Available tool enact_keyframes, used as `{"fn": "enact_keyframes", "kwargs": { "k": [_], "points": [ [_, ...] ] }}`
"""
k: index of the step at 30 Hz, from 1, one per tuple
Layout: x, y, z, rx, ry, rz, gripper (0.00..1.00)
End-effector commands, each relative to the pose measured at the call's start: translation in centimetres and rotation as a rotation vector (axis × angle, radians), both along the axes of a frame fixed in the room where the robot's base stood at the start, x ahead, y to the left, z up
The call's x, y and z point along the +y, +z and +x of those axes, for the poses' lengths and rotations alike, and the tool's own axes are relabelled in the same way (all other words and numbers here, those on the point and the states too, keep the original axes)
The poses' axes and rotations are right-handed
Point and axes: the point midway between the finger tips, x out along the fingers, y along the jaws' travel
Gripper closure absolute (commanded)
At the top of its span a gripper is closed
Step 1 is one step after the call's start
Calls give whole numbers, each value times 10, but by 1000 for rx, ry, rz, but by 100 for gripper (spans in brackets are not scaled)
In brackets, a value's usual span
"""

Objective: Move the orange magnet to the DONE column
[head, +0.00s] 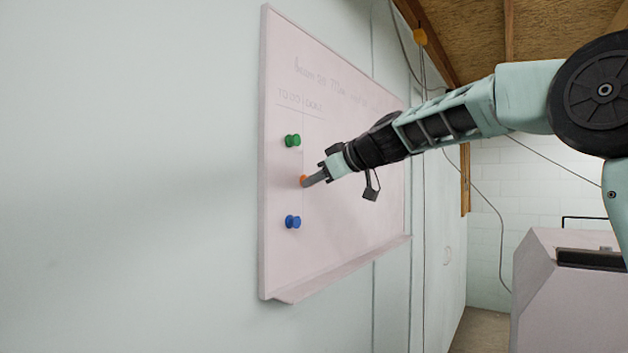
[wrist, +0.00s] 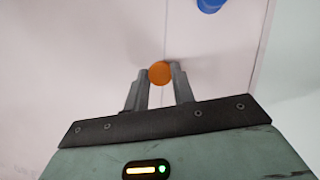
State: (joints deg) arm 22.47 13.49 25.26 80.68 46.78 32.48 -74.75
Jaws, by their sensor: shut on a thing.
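The orange magnet (head: 304,181) is at the whiteboard (head: 345,222), between a green magnet and a blue one in height, near a thin vertical line. My gripper (head: 310,181) reaches it from the right and is shut on it. In the wrist view the orange magnet (wrist: 160,72) sits between the two fingertips of my gripper (wrist: 160,76), and the line on the board (wrist: 80,60) runs just behind it. Whether the magnet touches the board is hard to tell. The column headings at the board's top are faint, and I cannot read DONE clearly.
The green magnet (head: 292,140) is above the orange one and the blue magnet (head: 293,221) below it. The blue magnet (wrist: 210,4) also shows at the top of the wrist view. A ledge (head: 340,270) runs along the board's bottom. The board right of the line has no magnets.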

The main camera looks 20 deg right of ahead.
Motion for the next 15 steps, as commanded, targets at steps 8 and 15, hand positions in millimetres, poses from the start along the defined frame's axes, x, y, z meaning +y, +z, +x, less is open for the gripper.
{"fn": "enact_keyframes", "kwargs": {
  "k": [8,15],
  "points": [
    [-10,-1,7,0,-3,1,96],
    [-17,-1,13,0,-3,1,96]
  ]
}}
